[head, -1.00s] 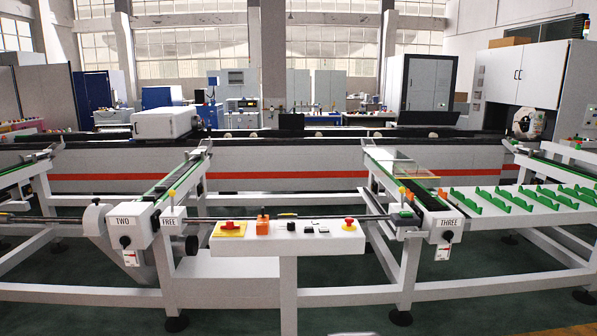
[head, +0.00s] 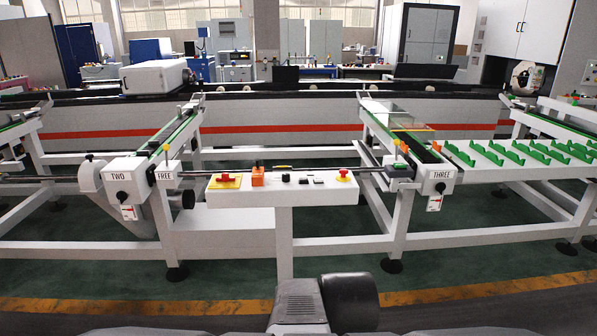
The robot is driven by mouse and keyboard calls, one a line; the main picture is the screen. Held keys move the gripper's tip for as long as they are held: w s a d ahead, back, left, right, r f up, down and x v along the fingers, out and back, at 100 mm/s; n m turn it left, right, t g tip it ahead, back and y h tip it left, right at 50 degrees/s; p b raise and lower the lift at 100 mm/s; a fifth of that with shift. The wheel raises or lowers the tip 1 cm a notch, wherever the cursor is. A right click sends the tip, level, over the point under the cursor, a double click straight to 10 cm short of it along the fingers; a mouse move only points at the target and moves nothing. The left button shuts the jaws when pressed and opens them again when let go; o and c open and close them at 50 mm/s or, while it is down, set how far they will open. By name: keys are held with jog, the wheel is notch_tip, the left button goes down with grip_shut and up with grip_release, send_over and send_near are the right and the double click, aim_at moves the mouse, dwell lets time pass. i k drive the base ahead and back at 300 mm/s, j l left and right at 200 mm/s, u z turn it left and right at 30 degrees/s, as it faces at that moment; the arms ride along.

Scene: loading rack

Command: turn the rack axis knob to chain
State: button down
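A white control panel (head: 240,197) stands on a post near the middle of the head view. On its top are a red mushroom button on a yellow plate (head: 225,181), an orange box (head: 258,176), a small black knob-like control (head: 286,178), dark switches (head: 318,180) and another red button (head: 343,173). Which control is the rack axis knob, and where it points, is too small to tell. Dark grey parts of my own arm show at the bottom edge, well in front of the panel. My gripper is not in view.
White rack arms labelled TWO (head: 124,180) and THREE (head: 432,178) flank the panel, each with a black knob below. A label FREE (head: 164,175) is beside TWO. Green floor lies around the legs, with a yellow floor line (head: 440,294) in front.

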aim_at(285, 177)
jog(key=i+u, duration=0.15)
jog(key=i, duration=0.35)
jog(key=i+l+u, duration=0.2)
jog(key=i, duration=0.3)
jog(key=i+u, duration=0.15)
jog(key=i, duration=0.35)
jog(key=i+l+u, duration=0.15)
jog(key=i, duration=0.35)
